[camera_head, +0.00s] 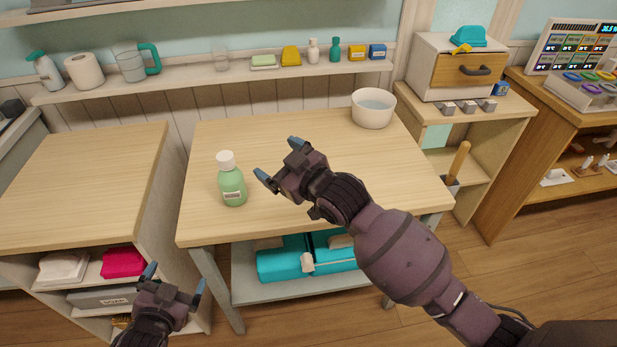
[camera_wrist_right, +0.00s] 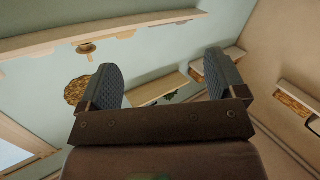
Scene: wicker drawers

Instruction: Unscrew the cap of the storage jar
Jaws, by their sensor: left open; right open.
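The storage jar (camera_head: 232,187) is a green bottle with a pale label, standing upright on the left part of the wooden table. Its white cap (camera_head: 226,160) sits on top. My right gripper (camera_head: 277,161) is open and empty above the table, to the right of the jar and apart from it. In the right wrist view my right gripper (camera_wrist_right: 160,82) shows two spread blue fingers with nothing between them. My left gripper (camera_head: 174,277) is open and empty at the lower left, in front of the shelf unit and below the table top.
The wooden table (camera_head: 330,205) is mostly clear. A white bowl (camera_head: 373,108) stands at its back right. Teal towels (camera_head: 285,264) lie on its lower shelf. A wall shelf (camera_head: 200,82) with several bottles and boxes runs behind. A drawer cabinet (camera_head: 455,68) stands at right.

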